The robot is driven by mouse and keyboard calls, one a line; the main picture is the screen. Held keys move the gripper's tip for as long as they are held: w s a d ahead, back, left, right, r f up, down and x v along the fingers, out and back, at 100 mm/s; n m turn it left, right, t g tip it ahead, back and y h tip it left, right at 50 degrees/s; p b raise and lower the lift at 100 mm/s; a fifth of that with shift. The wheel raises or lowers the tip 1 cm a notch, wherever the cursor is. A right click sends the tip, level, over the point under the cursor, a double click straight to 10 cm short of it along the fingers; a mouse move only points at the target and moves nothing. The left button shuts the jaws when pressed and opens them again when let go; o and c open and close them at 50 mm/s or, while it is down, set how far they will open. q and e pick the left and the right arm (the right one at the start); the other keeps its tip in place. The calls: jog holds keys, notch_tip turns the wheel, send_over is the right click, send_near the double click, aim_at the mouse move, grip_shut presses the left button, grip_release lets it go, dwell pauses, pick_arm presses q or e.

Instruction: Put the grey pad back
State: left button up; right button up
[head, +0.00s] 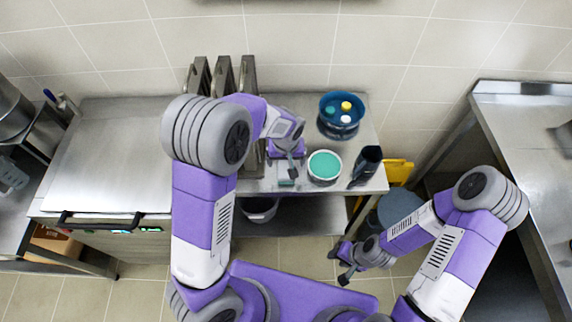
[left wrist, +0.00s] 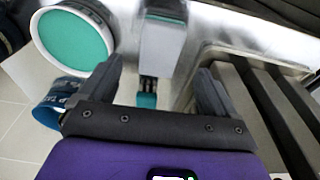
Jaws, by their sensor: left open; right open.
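My left gripper (head: 291,165) is open over the counter, left of a white round tub with a teal top (head: 325,167). In the left wrist view its two fingers (left wrist: 157,92) are apart, with a pale grey block (left wrist: 163,45) beyond them. A small teal piece (left wrist: 147,100) shows at the block's near end, between the fingers; in the head view a small teal piece (head: 287,183) lies just below the gripper. I cannot tell whether the block is the grey pad. My right gripper (head: 345,264) is open and empty, low in front of the counter.
A blue bowl (head: 338,128) with small coloured items stands behind the tub (left wrist: 72,42). A dark cup (head: 367,164) is at the right. Upright metal racks (head: 223,75) stand left of the gripper. A bare steel top (head: 105,150) is further left.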

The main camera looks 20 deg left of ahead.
aim_at(286, 173)
pick_arm(q)
jog(key=r, duration=0.4)
jog(key=shift+s+r, duration=0.35)
pick_arm(e)
jog(key=shift+r, duration=0.3)
pick_arm(q)
jog(key=shift+d+f, duration=0.1)
pick_arm(e)
jog(key=shift+s, duration=0.1)
